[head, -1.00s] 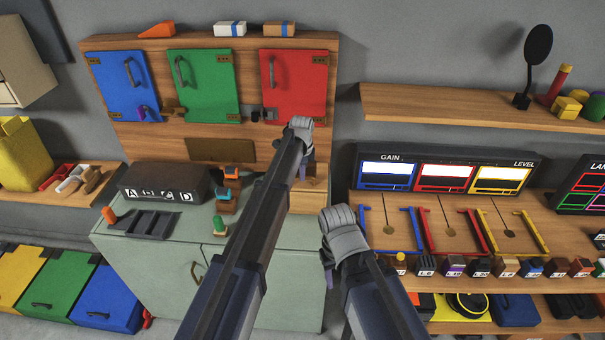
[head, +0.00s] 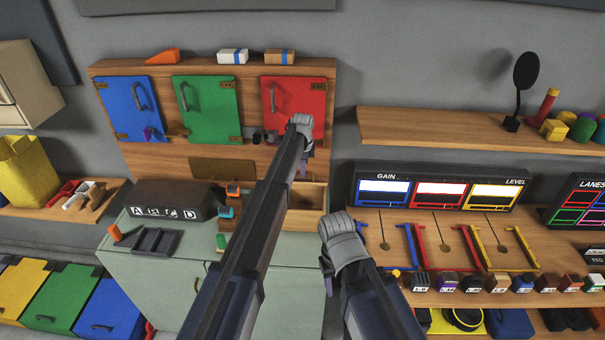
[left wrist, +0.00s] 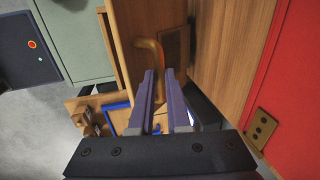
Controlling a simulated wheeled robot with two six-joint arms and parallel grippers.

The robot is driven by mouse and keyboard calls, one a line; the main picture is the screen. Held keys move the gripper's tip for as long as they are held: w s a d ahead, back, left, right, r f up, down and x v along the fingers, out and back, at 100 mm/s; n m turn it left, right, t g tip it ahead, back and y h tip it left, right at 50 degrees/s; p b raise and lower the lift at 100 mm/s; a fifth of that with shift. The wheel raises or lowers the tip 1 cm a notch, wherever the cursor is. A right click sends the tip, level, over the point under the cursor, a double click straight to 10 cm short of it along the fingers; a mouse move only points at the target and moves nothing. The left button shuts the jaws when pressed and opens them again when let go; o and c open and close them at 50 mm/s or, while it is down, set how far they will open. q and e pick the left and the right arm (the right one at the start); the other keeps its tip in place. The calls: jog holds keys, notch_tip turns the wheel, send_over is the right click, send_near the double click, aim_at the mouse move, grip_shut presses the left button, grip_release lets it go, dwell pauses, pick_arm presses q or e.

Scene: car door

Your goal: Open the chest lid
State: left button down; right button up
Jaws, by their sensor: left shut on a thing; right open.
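A wooden chest (head: 318,219) stands on the right end of the green cabinet top, partly hidden by my left arm. A hollow shows at its top; I cannot make out the whole lid. My left gripper (head: 302,146) is above the chest, in front of the lower part of the red door. In the left wrist view my left gripper (left wrist: 160,118) is shut on a curved brass-coloured handle (left wrist: 150,58), beside a wooden panel (left wrist: 133,30). My right gripper (head: 328,265) is lower, to the right of the cabinet, with its jaws largely hidden.
The red door (head: 293,97), green door (head: 207,110) and blue door (head: 130,105) are on the board behind. A dark lettered box (head: 165,190) and small blocks stand on the cabinet top (head: 200,248). A shelf with gauges (head: 440,195) is on the right.

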pick_arm(q)
jog(key=shift+w, duration=0.35)
jog(key=c, duration=1.2)
grip_release()
jog(key=shift+c, duration=0.2)
jog(key=o, duration=0.3)
jog(key=shift+w+f, duration=0.2)
jog(key=shift+w, duration=0.05)
jog(key=shift+o, duration=0.3)
jog(key=shift+s, duration=0.1)
jog(key=shift+s+r, duration=0.15)
jog(key=shift+r, duration=0.1)
notch_tip(320, 180, up, 8)
jog(key=s+p, duration=0.1)
jog(key=p, duration=0.6)
jog(key=shift+s+f+p, duration=0.25)
jog(key=shift+s+p, duration=0.05)
jog(key=shift+p, duration=0.1)
pick_arm(e)
notch_tip(320, 180, up, 8)
jog(key=shift+w+f, duration=0.15)
jog(key=shift+w, duration=0.05)
